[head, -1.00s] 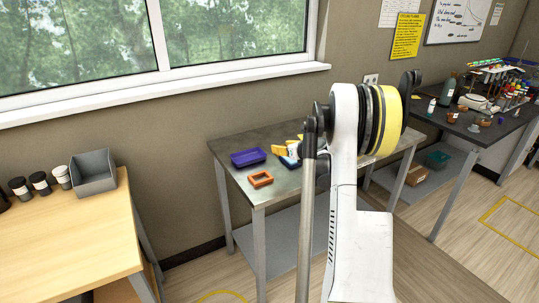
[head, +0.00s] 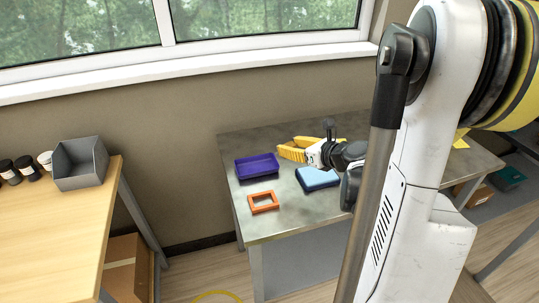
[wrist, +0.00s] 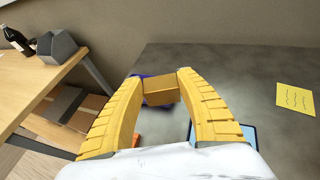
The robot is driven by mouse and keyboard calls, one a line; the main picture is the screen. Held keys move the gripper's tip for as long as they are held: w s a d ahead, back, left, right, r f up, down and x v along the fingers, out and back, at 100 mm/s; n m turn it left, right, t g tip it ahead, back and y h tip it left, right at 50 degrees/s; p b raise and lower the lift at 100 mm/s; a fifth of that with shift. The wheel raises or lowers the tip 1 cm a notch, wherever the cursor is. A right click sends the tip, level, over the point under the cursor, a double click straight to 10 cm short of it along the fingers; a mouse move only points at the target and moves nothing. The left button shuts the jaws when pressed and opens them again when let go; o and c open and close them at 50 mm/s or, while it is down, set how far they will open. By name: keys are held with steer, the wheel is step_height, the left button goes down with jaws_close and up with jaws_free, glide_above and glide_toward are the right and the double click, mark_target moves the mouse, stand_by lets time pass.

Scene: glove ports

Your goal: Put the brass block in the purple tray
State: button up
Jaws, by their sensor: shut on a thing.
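The brass block (wrist: 160,91) is pinched between the yellow fingertips of my gripper (wrist: 161,84) in the wrist view. In the head view my gripper (head: 283,150) points left over the metal table, just right of the purple tray. The purple tray (head: 257,167) lies near the table's left edge and looks empty. In the wrist view only a bit of the purple tray (wrist: 140,76) shows behind the block and fingers. I cannot tell the block's exact height above the table.
An orange frame (head: 263,201) lies in front of the tray. A blue flat item (head: 317,179) lies below my gripper in the picture. A yellow note (wrist: 296,98) is on the table. A wooden table (head: 62,232) with a grey bin (head: 80,163) stands at left.

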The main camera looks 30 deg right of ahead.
steer(key=w+a+f+b, duration=0.1)
steer(key=w+a+f, duration=0.1)
steer(key=w, duration=0.1)
steer(key=w+a+f+b, duration=0.2)
steer(key=w, duration=0.1)
steer(key=w+a+f+b, duration=0.1)
steer(key=w+a+f, duration=0.1)
steer(key=w+f, duration=0.1)
steer(key=shift+w+b, duration=0.3)
steer(key=shift+w, duration=0.3)
step_height(320, 180, down, 4)
steer(key=shift+d+f+b, duration=0.1)
steer(key=shift+b, duration=1.05)
steer(key=shift+r, duration=0.2)
steer(key=shift+f, duration=0.15)
steer(key=o, duration=1.4)
steer(key=shift+c, duration=0.2)
